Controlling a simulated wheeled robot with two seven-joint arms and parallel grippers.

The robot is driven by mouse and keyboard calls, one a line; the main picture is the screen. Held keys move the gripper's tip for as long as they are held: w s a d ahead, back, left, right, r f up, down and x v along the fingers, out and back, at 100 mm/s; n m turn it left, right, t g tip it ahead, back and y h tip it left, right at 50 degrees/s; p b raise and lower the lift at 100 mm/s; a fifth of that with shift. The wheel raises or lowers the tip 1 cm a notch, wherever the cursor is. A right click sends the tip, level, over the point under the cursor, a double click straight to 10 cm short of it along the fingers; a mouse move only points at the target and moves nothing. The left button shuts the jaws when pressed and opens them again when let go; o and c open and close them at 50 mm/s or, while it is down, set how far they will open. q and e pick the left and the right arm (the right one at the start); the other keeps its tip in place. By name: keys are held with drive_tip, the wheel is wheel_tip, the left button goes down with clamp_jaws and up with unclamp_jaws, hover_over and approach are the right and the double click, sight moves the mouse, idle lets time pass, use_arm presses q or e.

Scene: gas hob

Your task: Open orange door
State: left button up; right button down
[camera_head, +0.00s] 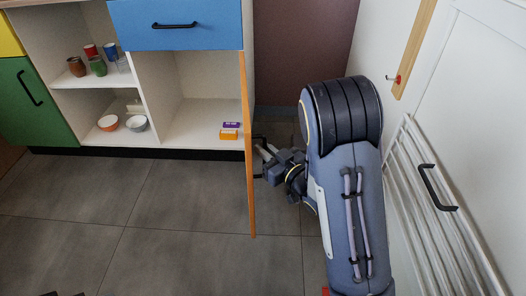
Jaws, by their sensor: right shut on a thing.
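The orange door (249,190) stands swung out from the cabinet and shows almost edge-on, as a thin upright strip. Its black handle (257,176) is on the door's right side, partly covered by my gripper. My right gripper (264,157) is on that side of the door, shut on the handle; its fingertips are small and partly hidden. Small dark pieces at the bottom left edge may be tips of my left gripper (65,294), too cut off to read.
The open cabinet holds cups (97,65), bowls (108,123) and small boxes (229,134). A blue drawer (200,38) is above, a green door (35,105) at left. A white towel rail (425,200) lines the right wall. The tiled floor (150,210) left of the orange door is clear.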

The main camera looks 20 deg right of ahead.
drive_tip(key=shift+w+d+r, duration=0.1)
drive_tip(key=shift+w+r, duration=0.05)
drive_tip(key=shift+r, duration=0.05)
drive_tip(key=c, duration=1.9)
unclamp_jaws()
drive_tip(key=shift+f, duration=0.1)
drive_tip(key=p+v, duration=0.1)
drive_tip(key=v, duration=0.6)
drive_tip(key=shift+s, duration=0.4)
